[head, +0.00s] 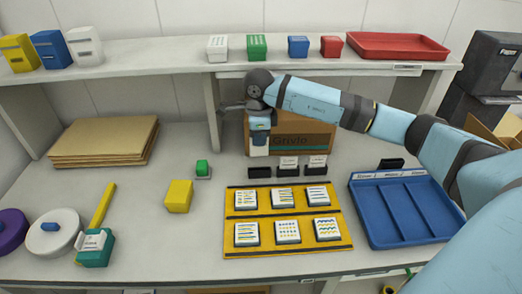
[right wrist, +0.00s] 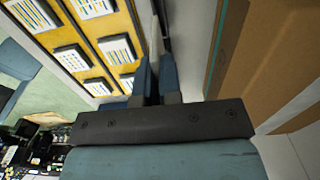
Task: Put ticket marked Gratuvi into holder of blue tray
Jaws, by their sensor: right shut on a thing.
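My right gripper (head: 259,143) is shut on a white ticket (head: 259,151). It holds the ticket upright above the leftmost small black stand (head: 260,172), which is empty. In the right wrist view the ticket (right wrist: 157,38) shows edge-on as a thin pale strip between the blue fingertips (right wrist: 154,70), so its print is hidden. Two other stands hold tickets, one in the middle (head: 288,161) and one at the right (head: 317,160); their print is too small to read. The blue tray (head: 366,218) lies at the right, with an empty black holder (head: 391,165) at its back edge. My left gripper is out of view.
A cardboard box marked Grivlo (head: 305,140) stands just behind the ticket stands. A yellow board (head: 288,216) with several cards lies in front. A yellow block (head: 178,196) and a green stamp (head: 202,169) are to the left. A shelf (head: 160,55) overhangs the back.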

